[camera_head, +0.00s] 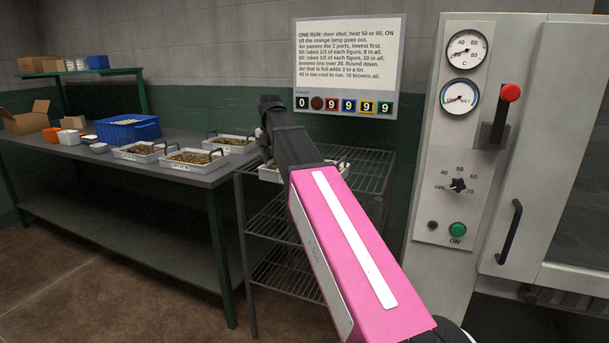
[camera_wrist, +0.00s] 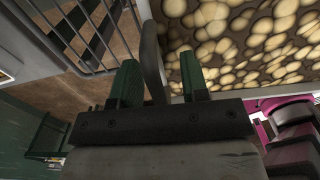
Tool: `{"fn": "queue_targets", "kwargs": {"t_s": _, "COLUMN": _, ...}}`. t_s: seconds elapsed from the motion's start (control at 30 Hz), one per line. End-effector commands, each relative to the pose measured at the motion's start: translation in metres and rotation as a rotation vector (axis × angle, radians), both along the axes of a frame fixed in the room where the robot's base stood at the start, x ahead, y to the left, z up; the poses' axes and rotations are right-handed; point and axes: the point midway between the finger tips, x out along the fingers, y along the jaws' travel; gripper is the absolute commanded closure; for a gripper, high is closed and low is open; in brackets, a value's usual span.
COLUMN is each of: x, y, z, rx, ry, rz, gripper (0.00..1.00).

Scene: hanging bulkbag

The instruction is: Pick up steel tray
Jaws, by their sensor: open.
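A steel tray (camera_head: 268,174) sits on top of the wire rack, partly hidden behind my arm. In the wrist view its round tan and brown contents (camera_wrist: 245,40) fill the upper right. A dark upright handle (camera_wrist: 151,62) at the tray's edge stands between the two green fingers of my gripper (camera_wrist: 160,82). The fingers are open, with a gap showing around the handle; I cannot tell if either touches it. In the head view the gripper's fingers are not clear behind my wrist. More filled trays with dark handles (camera_head: 139,151) stand on the bench.
The wire rack (camera_head: 368,172) stands between the bench (camera_head: 150,183) and the oven (camera_head: 540,150), which has a red lever (camera_head: 510,93). A blue crate (camera_head: 128,129) and cartons are at the bench's far left. A sign (camera_head: 347,65) hangs behind my arm.

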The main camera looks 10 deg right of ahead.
Motion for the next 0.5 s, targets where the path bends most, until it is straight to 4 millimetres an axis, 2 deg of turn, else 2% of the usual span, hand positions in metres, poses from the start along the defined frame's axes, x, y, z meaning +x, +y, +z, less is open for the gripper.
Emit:
{"fn": "queue_targets", "kwargs": {"t_s": 0.1, "x": 0.0002, "y": 0.0001, "z": 0.0006, "rx": 0.000, "ry": 0.000, "rz": 0.000, "gripper": 0.59}}
{"fn": "queue_targets", "kwargs": {"t_s": 0.13, "x": 0.0002, "y": 0.0001, "z": 0.0006, "rx": 0.000, "ry": 0.000, "rz": 0.000, "gripper": 0.62}}
{"fn": "queue_targets", "kwargs": {"t_s": 0.23, "x": 0.0001, "y": 0.0000, "z": 0.0007, "rx": 0.000, "ry": 0.000, "rz": 0.000, "gripper": 0.95}}
{"fn": "queue_targets", "kwargs": {"t_s": 0.27, "x": 0.0001, "y": 0.0000, "z": 0.0007, "rx": 0.000, "ry": 0.000, "rz": 0.000, "gripper": 1.00}}
{"fn": "queue_targets", "kwargs": {"t_s": 0.5, "x": 0.0002, "y": -0.0001, "z": 0.0012, "rx": -0.001, "ry": 0.001, "rz": 0.000, "gripper": 1.00}}
